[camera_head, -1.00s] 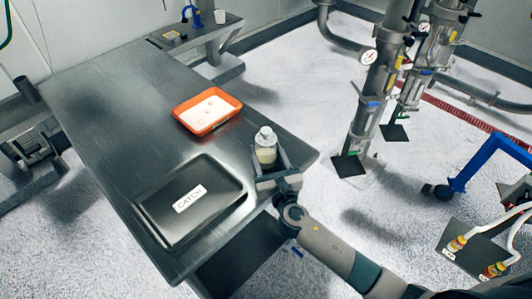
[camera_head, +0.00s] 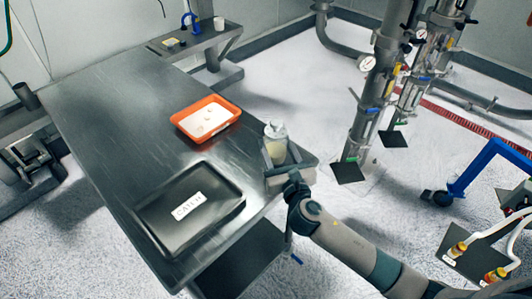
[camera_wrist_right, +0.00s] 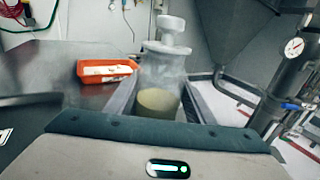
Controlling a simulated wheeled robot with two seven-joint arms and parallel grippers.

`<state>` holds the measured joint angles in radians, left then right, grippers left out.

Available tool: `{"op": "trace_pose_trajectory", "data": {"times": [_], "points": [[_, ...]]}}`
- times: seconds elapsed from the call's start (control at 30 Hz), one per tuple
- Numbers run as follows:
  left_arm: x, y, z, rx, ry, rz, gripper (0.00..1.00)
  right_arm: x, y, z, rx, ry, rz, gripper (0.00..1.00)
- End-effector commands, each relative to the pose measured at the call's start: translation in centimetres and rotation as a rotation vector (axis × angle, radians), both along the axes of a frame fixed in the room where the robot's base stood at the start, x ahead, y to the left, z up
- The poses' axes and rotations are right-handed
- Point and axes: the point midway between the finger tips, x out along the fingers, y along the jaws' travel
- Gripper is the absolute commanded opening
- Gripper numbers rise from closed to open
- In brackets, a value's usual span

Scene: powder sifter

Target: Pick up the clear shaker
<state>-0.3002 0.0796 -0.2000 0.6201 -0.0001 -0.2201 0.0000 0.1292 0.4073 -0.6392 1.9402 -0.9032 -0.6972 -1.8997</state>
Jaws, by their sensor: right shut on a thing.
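The clear shaker (camera_head: 276,143) is a see-through bottle with a pale cap and cream-coloured powder in its lower part. It is upright near the table's right edge. My right gripper (camera_head: 279,158) is shut on it, with one finger on each side. In the right wrist view the shaker (camera_wrist_right: 162,75) stands between the fingers, and its lower end is hidden by the gripper body. I cannot tell clearly whether its base is off the table. My left gripper is not in view.
An orange tray (camera_head: 232,112) with white powder lies on the steel table (camera_head: 110,110). A black tray (camera_head: 165,235) labelled CATCH lies nearer. Steel pipes with gauges (camera_head: 372,90) stand on the floor to the right. The table's left part is clear.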

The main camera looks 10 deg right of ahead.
Motion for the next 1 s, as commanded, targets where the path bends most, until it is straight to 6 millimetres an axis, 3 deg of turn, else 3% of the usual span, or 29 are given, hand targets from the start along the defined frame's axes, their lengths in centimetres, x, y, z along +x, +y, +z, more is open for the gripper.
{"op": "trace_pose_trajectory", "data": {"times": [0.2,0.4,0.63,1.0], "points": [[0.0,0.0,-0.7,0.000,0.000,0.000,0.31,-1.1,-4.0,2.4,-0.003,-0.002,0.001,0.23],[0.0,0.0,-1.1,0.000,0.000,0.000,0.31,-1.9,-6.8,4.1,-0.003,-0.002,0.000,0.23],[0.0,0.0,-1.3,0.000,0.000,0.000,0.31,-2.3,-8.2,5.1,0.000,-0.002,0.001,0.23],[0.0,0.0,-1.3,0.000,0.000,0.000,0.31,-2.3,-8.4,5.3,0.001,-0.001,0.001,0.23]]}}
